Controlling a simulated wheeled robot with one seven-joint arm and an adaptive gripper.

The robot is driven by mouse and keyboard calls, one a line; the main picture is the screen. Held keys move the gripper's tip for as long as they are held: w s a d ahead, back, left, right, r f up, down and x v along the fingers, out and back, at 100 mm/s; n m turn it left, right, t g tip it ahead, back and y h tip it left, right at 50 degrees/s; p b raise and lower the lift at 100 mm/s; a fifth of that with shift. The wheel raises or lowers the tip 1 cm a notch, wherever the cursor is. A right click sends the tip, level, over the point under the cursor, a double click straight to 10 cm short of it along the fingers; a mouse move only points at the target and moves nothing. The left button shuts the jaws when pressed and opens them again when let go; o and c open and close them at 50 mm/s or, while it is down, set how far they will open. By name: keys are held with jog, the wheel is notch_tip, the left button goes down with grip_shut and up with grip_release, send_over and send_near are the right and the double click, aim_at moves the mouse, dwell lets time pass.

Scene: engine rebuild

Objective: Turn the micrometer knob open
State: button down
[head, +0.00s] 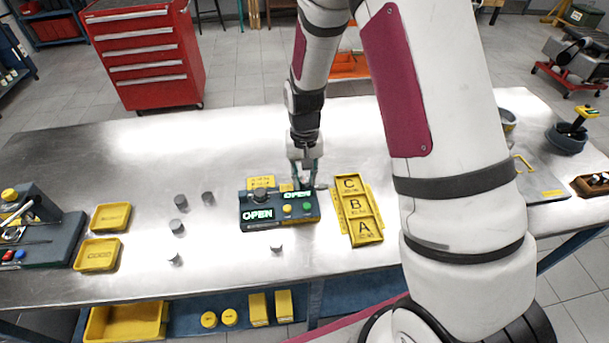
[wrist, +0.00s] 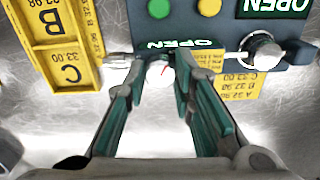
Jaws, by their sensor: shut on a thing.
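The micrometer is a dark box (head: 280,223) on the metal table, with a lit OPEN display (head: 258,215) on its front. A smaller OPEN sign sits by the knob. The fingers partly hide the knob. A metal round part (wrist: 262,52) with a rod is to its right.
Yellow and green buttons are on the box. A yellow A-B-C tray (head: 366,228) stands close to its right. Two yellow trays (head: 97,254) are farther left.

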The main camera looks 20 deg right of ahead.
jog(key=c, duration=1.3)
grip_release()
jog(key=shift+c, duration=0.2)
notch_tip(320, 180, up, 12)
notch_tip(320, 180, up, 13)
jog(key=n+t, duration=0.1)
jog(key=t, duration=0.1)
send_over(304, 179)
jog(key=s, duration=0.8)
jog(key=s+r+n+t+b, duration=0.1)
jog(key=s+r, duration=0.5)
jog(key=s, duration=0.7)
jog(key=n+t, duration=0.1)
jog(key=t, duration=0.1)
jog(key=shift+s+d+t, duration=0.25)
jog(key=shift+s+t, duration=0.05)
jog(key=shift+s, duration=0.05)
